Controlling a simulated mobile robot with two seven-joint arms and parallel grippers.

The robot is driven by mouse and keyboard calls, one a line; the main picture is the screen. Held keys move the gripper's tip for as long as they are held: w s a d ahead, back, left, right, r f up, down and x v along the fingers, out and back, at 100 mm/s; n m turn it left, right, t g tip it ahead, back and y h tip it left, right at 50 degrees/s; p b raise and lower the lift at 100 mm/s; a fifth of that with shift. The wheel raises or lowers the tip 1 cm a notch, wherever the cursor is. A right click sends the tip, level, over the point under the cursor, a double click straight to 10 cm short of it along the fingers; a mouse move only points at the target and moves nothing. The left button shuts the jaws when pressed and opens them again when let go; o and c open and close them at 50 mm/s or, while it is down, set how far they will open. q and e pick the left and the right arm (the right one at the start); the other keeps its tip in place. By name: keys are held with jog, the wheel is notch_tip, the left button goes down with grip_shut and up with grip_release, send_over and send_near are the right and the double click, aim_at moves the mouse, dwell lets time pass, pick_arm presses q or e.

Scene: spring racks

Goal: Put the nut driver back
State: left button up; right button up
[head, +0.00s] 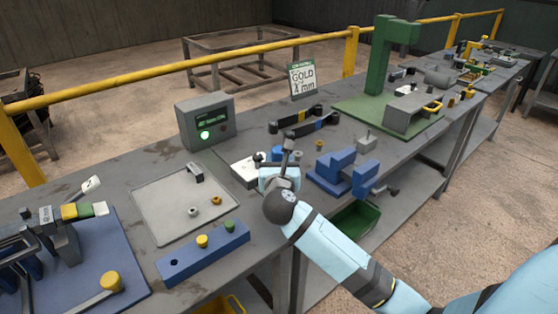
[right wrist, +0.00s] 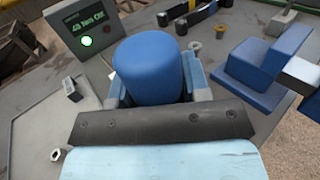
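A thick blue cylindrical handle (right wrist: 148,68), which I take for the nut driver, stands between the light blue fingers of my right gripper (right wrist: 158,88) in the right wrist view. It fills the gap between them, so the gripper looks shut on it. In the head view my right gripper (head: 279,174) is over the bench beside a pale block (head: 243,171), and a bit of blue (head: 277,153) shows behind it. The shaft and lower end of the driver are hidden. I cannot tell whether it rests in anything. My left gripper is not in view.
A blue vise (head: 343,172) stands close right of the gripper. A grey tray (head: 165,205) with small nuts and a blue block (head: 205,252) with colored plugs lie left. A lit display box (head: 205,120) and a dark rack (head: 302,122) stand behind.

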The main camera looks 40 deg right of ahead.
jog(key=o, duration=0.3)
jog(key=shift+r, duration=0.25)
jog(key=s+a+f+n+t+y, duration=0.1)
jog(key=s+a+n+t+y, duration=0.45)
jog(key=s+a+n, duration=0.75)
jog(key=s+a+f+n+y, duration=0.2)
jog(key=a+f+n+y, duration=0.4)
jog(key=n, duration=0.8)
jog(key=s+f+n+g, duration=0.3)
jog(key=s+f+n, duration=0.1)
jog(key=f+n, duration=0.2)
jog(key=s+f+n+g+y, duration=0.1)
jog(key=s+f+n+g, duration=0.2)
jog(key=f+n, duration=0.3)
jog(key=s+f+n+g+y, duration=0.1)
jog(key=s+f+n+g, duration=0.3)
jog(key=f, duration=0.4)
jog(key=shift+s+a+f+n, duration=0.1)
jog(key=shift+s+f+n, duration=0.15)
jog(key=shift+n, duration=0.3)
jog(key=shift+s+f+n, duration=0.1)
jog(key=shift+s+n, duration=0.2)
jog(key=shift+n, duration=0.25)
